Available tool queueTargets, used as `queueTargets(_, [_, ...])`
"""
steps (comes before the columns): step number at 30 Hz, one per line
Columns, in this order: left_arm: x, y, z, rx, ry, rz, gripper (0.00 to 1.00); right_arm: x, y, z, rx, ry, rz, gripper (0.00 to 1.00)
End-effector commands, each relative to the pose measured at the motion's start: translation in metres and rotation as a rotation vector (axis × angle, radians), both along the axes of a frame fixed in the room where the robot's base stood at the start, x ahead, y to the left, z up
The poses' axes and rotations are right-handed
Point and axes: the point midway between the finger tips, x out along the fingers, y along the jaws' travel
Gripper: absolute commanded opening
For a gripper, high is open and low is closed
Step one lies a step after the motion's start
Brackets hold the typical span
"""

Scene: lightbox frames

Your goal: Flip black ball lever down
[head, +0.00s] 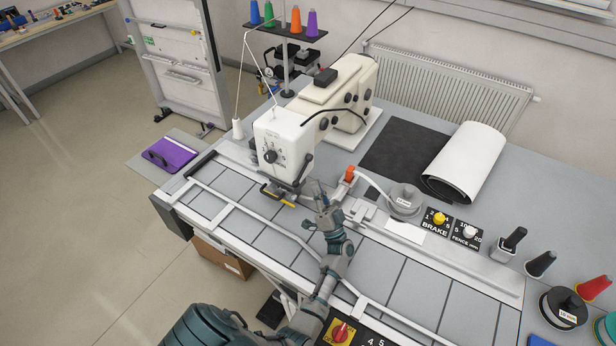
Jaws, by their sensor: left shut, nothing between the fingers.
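A cream sewing machine (283,138) stands on the grey worktable. A short black lever (303,169) sits at the right edge of its front face. Its rounded black upper end points up and to the right. My left gripper (316,186) is shut and empty, just right of the lever and slightly lower in the picture. Whether its fingertips touch the lever is too small to tell. My right gripper is not in view.
An orange-topped part (349,174) with a pale hose stands close to the right of my left gripper. A thread stand (287,60) rises behind the machine. Brake (438,220) and fence (468,233) knobs lie further right. The tabletop's front panels are mostly clear.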

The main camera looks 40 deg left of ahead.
Motion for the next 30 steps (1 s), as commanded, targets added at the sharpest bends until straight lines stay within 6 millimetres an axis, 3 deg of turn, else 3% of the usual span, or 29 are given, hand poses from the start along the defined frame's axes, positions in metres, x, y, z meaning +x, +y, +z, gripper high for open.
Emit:
queueTargets(3, [-0.009,-0.025,0.0,-0.002,0.001,0.0,0.0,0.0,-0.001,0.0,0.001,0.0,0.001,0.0])
queueTargets(9, [-0.017,-0.051,0.0,0.0,0.001,-0.001,0.0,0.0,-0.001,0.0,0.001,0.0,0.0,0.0])
queueTargets(30, [-0.02,-0.057,0.0,0.0,0.001,0.001,0.0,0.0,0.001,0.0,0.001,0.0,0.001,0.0])
